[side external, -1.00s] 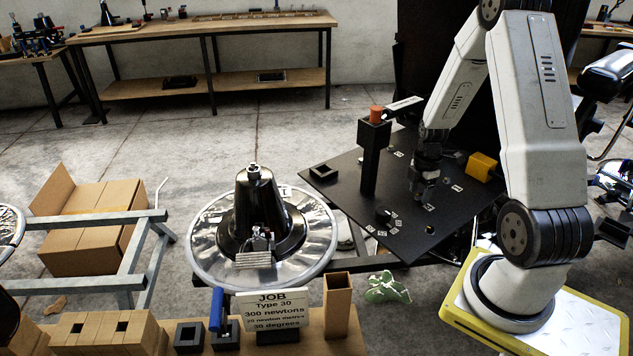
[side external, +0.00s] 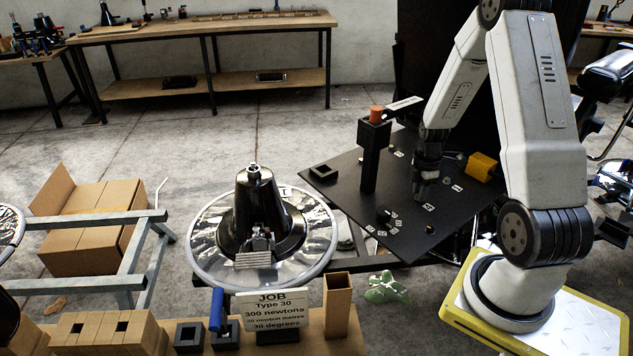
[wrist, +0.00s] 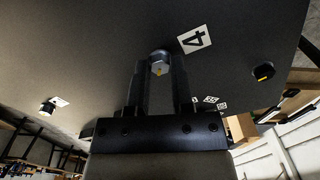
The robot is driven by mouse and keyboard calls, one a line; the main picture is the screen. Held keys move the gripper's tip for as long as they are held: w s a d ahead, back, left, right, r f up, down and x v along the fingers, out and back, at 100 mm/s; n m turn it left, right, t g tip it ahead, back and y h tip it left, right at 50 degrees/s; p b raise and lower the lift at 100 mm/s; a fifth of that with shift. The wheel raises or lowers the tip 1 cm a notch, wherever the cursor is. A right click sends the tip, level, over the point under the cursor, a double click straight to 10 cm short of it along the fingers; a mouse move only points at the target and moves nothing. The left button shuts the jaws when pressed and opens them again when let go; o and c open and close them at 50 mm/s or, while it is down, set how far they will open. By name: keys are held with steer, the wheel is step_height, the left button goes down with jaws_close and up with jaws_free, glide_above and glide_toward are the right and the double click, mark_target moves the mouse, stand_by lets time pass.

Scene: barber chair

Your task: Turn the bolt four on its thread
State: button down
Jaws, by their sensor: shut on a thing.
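The bolt four (wrist: 159,62) is a grey hex head set in the dark plate (wrist: 110,40), beside a white label with a black 4 (wrist: 195,39) in the wrist view. My gripper (wrist: 160,72) has its two dark fingers on either side of the bolt head and is shut on it. In the side external view my gripper (side external: 422,192) points down at the black plate (side external: 330,185). The bolt itself is too small and covered to make out there.
A black post (side external: 371,160) with an orange cap (side external: 377,112) stands on the plate left of my gripper. A yellow block (side external: 482,166) is at right. A chrome chair base (side external: 205,225) is to the left. Another bolt with a yellow mark (wrist: 263,71) shows in the wrist view.

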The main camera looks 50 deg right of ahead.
steer(key=m, duration=0.6)
steer(key=shift+m, duration=0.3)
steer(key=m, duration=0.6)
steer(key=shift+m, duration=0.3)
steer(key=m, duration=2)
steer(key=shift+m, duration=0.3)
steer(key=m, duration=0.6)
steer(key=shift+m, duration=0.3)
steer(key=m, duration=1.3)
steer(key=shift+m, duration=0.3)
